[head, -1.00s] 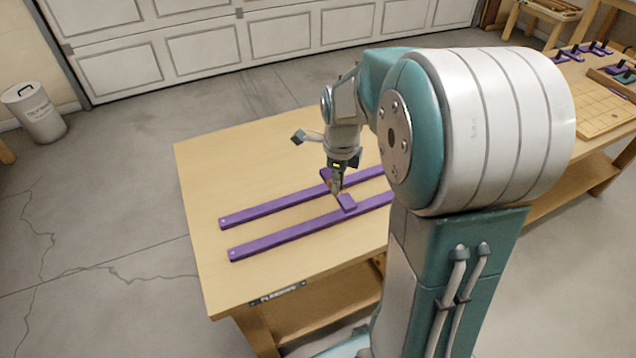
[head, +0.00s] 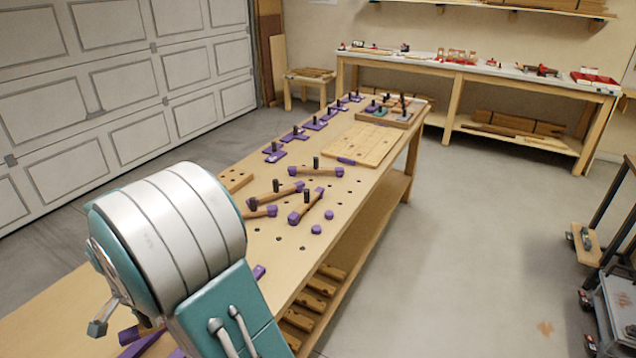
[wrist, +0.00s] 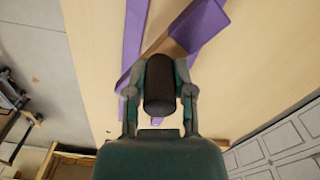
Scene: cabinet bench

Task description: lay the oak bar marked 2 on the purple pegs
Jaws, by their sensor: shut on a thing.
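In the wrist view my gripper (wrist: 159,90) is shut on a dark upright round handle (wrist: 160,85). Behind the handle is an oak bar (wrist: 172,45) with a purple end block (wrist: 203,25). No number can be read on it. Long purple strips (wrist: 135,40) lie on the tabletop beside and below it; whether the bar touches them is unclear. Two round purple pegs (head: 316,229) stand on the bench, near oak bars with purple ends and dark handles (head: 307,205).
The bench holds more handled bars (head: 317,171), a row of purple plates with dark knobs (head: 295,135), a light board (head: 360,145) and a tray of parts (head: 390,112). A second bench (head: 480,72) stands at the back. The floor on the right is mostly clear.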

